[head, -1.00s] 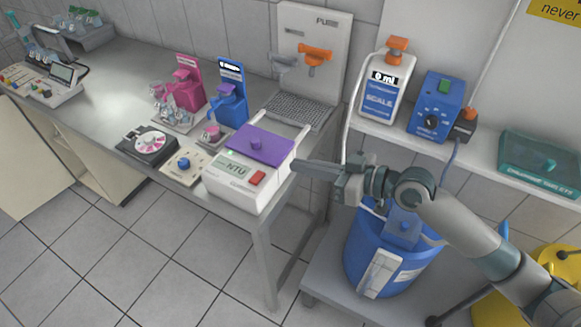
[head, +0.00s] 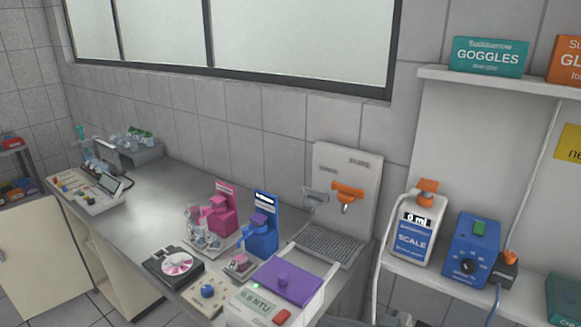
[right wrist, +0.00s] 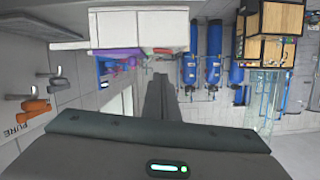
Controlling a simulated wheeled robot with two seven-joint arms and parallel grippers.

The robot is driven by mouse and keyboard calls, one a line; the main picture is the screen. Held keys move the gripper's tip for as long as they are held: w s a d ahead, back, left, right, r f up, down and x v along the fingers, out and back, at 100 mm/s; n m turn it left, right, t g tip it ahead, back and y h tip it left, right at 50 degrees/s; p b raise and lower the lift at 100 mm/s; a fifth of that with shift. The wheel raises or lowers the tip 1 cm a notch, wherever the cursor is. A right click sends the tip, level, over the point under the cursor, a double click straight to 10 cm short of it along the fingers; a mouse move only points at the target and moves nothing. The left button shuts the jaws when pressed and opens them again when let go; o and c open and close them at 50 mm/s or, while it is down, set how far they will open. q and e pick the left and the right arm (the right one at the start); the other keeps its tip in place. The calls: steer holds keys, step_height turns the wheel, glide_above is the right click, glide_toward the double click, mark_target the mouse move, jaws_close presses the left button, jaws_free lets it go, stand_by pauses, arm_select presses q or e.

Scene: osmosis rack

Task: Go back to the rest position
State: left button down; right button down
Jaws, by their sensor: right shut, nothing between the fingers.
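My right gripper (right wrist: 160,85) shows in the right wrist view as dark fingers pointing away from the camera. The fingers are together with nothing between them. In the head view only a small grey part of my right arm shows at the bottom edge, below the tap panel. Most of that arm is out of the picture. My left gripper is in neither view.
The bench holds a turbidity meter with a purple lid (head: 284,282), a blue dispenser (head: 262,236), a pink dispenser (head: 222,218) and a tap panel (head: 345,180). A scale-inhibitor bottle (head: 413,235) and blue dosing pump (head: 470,250) stand on the right shelf.

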steer(key=s+d+f+m+h, duration=0.2)
steer(key=s+f+h, duration=0.3)
steer(key=s+f, duration=0.65)
steer(key=s+d+f+m+g+h, duration=0.25)
steer(key=s+d+f+h, duration=0.2)
steer(key=s, duration=0.35)
steer(key=s+d+f+m+g+h, duration=0.2)
steer(key=s+d+f+m+h, duration=0.1)
steer(key=s+d+f, duration=0.4)
step_height(320, 180, down, 26)
steer(key=s+a+g+b, duration=0.1)
steer(key=s+d+f+g+b, duration=0.1)
steer(key=s+d+f, duration=0.2)
steer(key=s+f, duration=1.6)
steer(key=shift+f+n+g, duration=0.35)
steer(key=shift+f, duration=0.35)
steer(key=shift+w+d, duration=0.1)
steer(key=shift+w, duration=0.05)
